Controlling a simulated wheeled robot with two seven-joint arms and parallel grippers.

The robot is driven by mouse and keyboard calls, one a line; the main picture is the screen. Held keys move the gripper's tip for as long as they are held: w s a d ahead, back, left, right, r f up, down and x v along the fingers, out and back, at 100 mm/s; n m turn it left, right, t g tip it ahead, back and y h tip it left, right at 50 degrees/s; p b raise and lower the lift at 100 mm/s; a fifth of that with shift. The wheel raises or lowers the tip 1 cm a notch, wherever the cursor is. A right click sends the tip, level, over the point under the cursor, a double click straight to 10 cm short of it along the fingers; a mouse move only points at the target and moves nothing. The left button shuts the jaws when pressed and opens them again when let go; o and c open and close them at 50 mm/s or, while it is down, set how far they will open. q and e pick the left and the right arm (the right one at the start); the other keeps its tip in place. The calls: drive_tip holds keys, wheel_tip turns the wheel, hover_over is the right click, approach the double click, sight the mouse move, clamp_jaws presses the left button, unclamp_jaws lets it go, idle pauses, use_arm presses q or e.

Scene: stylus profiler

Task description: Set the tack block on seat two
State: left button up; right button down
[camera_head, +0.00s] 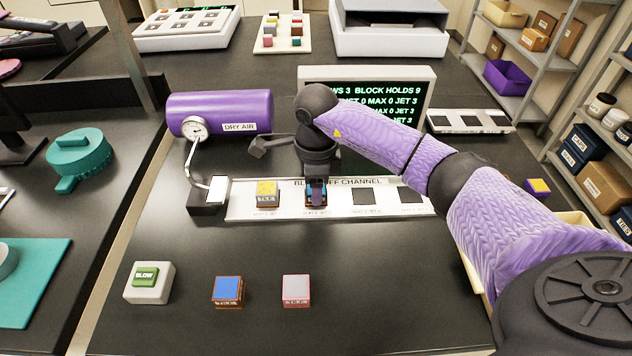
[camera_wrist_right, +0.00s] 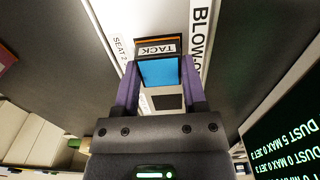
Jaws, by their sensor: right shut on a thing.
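The tack block (camera_wrist_right: 158,72) has a blue face and a dark, orange-edged side with a white TACK label in the right wrist view. My right gripper (camera_head: 317,187) is shut on it, with one finger on each side (camera_wrist_right: 159,92). It is over the second seat of the white blow-off channel (camera_head: 337,208), and a SEAT 2 label shows beside it in the right wrist view. I cannot tell whether the block touches the seat. The seat under it is hidden. My left gripper is not in view.
A yellow-topped block (camera_head: 266,190) sits on the first seat, close left. Two dark seats on the right are empty. A blue-topped block (camera_head: 228,290), a pale pink block (camera_head: 296,288) and a BLOW button (camera_head: 148,279) stand in front. A screen (camera_head: 425,95) stands behind.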

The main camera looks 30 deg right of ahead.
drive_tip(key=shift+c, duration=0.3)
unclamp_jaws()
drive_tip(key=shift+f, duration=0.1)
drive_tip(key=shift+c, duration=0.2)
drive_tip(key=shift+c, duration=0.2)
wheel_tip(320, 180, up, 7)
drive_tip(key=p, duration=0.5)
drive_tip(key=shift+p, duration=0.3)
wheel_tip(320, 180, up, 10)
drive_tip(key=p, duration=0.1)
